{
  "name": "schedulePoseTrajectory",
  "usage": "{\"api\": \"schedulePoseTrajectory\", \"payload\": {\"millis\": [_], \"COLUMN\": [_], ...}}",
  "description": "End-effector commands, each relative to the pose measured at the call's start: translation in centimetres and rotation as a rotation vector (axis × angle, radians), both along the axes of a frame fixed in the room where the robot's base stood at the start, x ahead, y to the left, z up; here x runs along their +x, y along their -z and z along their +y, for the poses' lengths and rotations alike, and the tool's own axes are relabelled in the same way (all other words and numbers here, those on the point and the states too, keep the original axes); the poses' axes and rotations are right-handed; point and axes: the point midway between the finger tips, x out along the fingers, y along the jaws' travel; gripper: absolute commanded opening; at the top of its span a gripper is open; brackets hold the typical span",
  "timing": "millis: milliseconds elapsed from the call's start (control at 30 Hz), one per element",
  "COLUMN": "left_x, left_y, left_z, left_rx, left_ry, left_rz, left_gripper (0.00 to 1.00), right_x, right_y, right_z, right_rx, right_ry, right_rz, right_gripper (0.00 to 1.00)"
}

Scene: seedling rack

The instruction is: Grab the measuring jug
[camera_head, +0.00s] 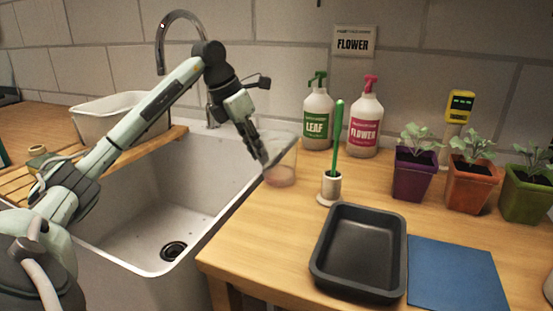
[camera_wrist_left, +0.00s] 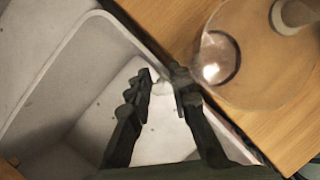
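The measuring jug (camera_head: 283,168) is a clear, see-through vessel on the wooden counter, close to the sink's right edge. In the left wrist view the jug (camera_wrist_left: 262,72) is at the upper right, seen from above with its round rim. My left gripper (camera_head: 262,160) points down at the jug's left side in the head view. In the wrist view the fingers (camera_wrist_left: 162,80) stand apart with nothing between them, over the sink edge and beside the jug. Whether a finger touches the jug is not clear. My right gripper is not in view.
The white sink (camera_head: 135,215) with its faucet (camera_head: 160,40) lies left of the jug. A white holder (camera_head: 329,188) with a green stick, two spray bottles (camera_head: 317,118) (camera_head: 365,125), a black tray (camera_head: 325,265), a blue mat (camera_head: 455,275) and potted seedlings (camera_head: 412,180) stand rightward.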

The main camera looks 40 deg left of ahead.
Motion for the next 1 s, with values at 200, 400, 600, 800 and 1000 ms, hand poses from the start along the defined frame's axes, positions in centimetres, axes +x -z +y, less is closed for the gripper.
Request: {"api": "schedulePoseTrajectory", "payload": {"millis": [200,400,600,800,1000], "left_x": [0.02,0.02,0.01,0.03,0.03], "left_y": [0.02,0.01,0.01,-0.04,-0.28], "left_z": [0.00,-0.01,0.00,0.00,0.00], "left_rx": [0.000,0.000,0.000,0.000,-0.001], "left_ry": [0.000,0.000,0.000,0.000,0.000], "left_rz": [-0.001,0.000,0.000,-0.001,-0.002], "left_gripper": [0.17,0.00,0.00,0.00,0.00], "right_x": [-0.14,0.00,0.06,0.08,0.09], "right_y": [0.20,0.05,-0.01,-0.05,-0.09], "right_z": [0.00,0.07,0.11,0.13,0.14], "right_rx": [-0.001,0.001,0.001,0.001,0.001], "right_ry": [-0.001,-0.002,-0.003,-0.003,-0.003], "right_rz": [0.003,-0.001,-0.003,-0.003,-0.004], "right_gripper": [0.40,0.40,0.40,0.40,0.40]}}
